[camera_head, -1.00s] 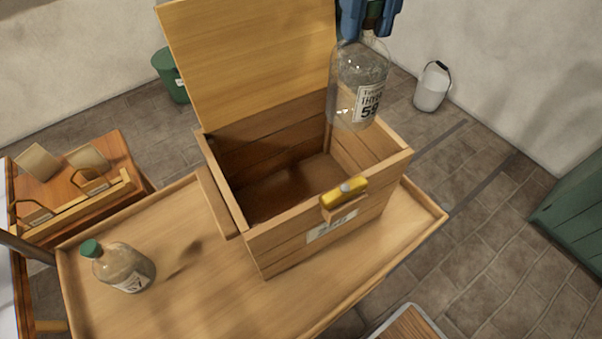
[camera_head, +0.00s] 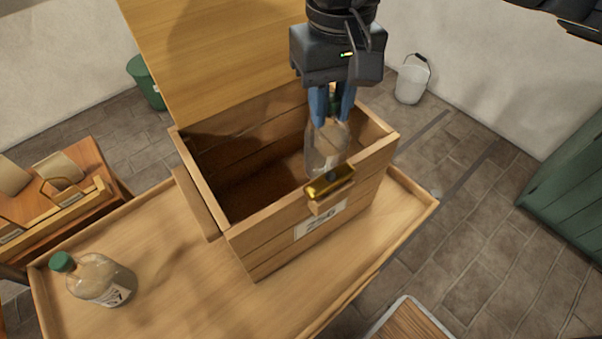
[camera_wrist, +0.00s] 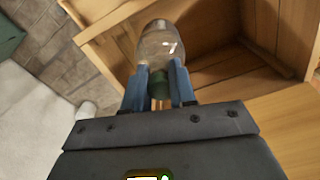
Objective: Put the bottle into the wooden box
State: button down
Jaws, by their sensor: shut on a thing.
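My gripper (camera_head: 332,104) has blue fingers shut on the neck of a clear glass bottle (camera_head: 325,148). The bottle hangs upright, its lower part within the right side of the open wooden box (camera_head: 268,235), behind the brass latch on the front wall. In the wrist view the fingers (camera_wrist: 160,88) close around the green-capped neck, and the bottle body (camera_wrist: 165,48) reaches over the box interior (camera_wrist: 215,40). Whether the bottle touches the floor of the box cannot be told. The box lid (camera_head: 215,50) stands open at the back.
A brass latch (camera_head: 330,182) sticks up at the front rim. A white bucket (camera_head: 411,84) and a green bin (camera_head: 146,82) stand on the floor behind.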

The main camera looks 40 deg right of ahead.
aim_at(326, 147)
notch_tip(326, 147, down, 8)
jog(key=shift+f+p, duration=0.2)
jog(key=shift+p, duration=0.2)
jog(key=shift+f, duration=0.15)
jog(key=c, duration=0.9)
grip_release()
notch_tip(326, 147, up, 11)
jog(key=shift+r+b, duration=0.15)
jog(key=shift+b, duration=0.2)
jog(key=shift+r, duration=0.5)
jog(key=shift+a, duration=0.1)
